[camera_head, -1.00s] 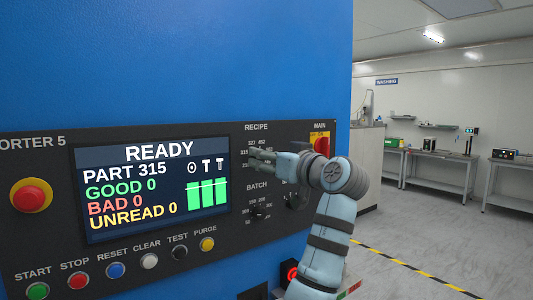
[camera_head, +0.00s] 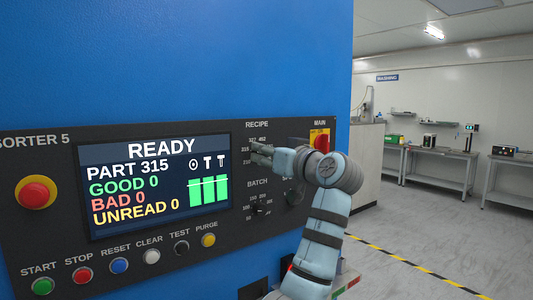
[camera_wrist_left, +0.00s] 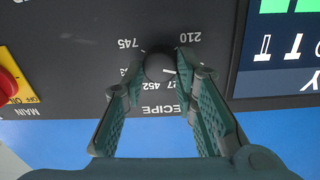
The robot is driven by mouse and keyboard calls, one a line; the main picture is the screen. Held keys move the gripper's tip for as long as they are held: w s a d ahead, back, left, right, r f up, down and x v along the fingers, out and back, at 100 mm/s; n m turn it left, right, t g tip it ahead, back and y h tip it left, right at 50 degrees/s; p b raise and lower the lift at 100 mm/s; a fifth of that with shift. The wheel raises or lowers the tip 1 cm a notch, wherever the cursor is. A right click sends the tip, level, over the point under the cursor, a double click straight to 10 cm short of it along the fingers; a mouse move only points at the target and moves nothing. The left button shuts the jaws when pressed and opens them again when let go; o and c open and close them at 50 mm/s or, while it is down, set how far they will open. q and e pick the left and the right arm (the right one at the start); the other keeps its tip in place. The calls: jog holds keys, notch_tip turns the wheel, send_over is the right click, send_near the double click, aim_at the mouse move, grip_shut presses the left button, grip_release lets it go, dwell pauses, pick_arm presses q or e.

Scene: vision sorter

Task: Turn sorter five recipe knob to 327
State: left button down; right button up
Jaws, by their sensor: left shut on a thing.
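The recipe knob (camera_wrist_left: 160,68) is a dark round knob on the black panel. In the left wrist view its pale pointer mark faces right and slightly down, and the labels appear upside down. Labels 745, 210 and 452 are readable; the first digit of 327 and other labels are covered by the fingers. My left gripper (camera_wrist_left: 162,76) is shut on the knob, one finger on each side. In the head view the left gripper (camera_head: 258,153) covers the knob under the RECIPE label. The screen (camera_head: 152,185) of sorter 5 reads READY and PART 315. My right gripper is not in view.
A batch knob (camera_head: 259,208) sits below the recipe knob. The red main switch (camera_head: 321,142) on its yellow plate is close to my left arm. A red emergency button (camera_head: 35,193) and a row of push buttons are farther left. Workbenches stand at the back right.

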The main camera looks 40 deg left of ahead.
pick_arm(q)
jog(key=shift+w+m+p, duration=0.1)
jog(key=shift+m+p, duration=3.65)
jog(key=shift+m, duration=0.85)
jog(key=c, duration=1.3)
grip_release()
jog(key=v, duration=1.2)
jog(key=shift+w+r, duration=0.2)
jog(key=shift+r, duration=0.05)
jog(key=shift+g, duration=0.4)
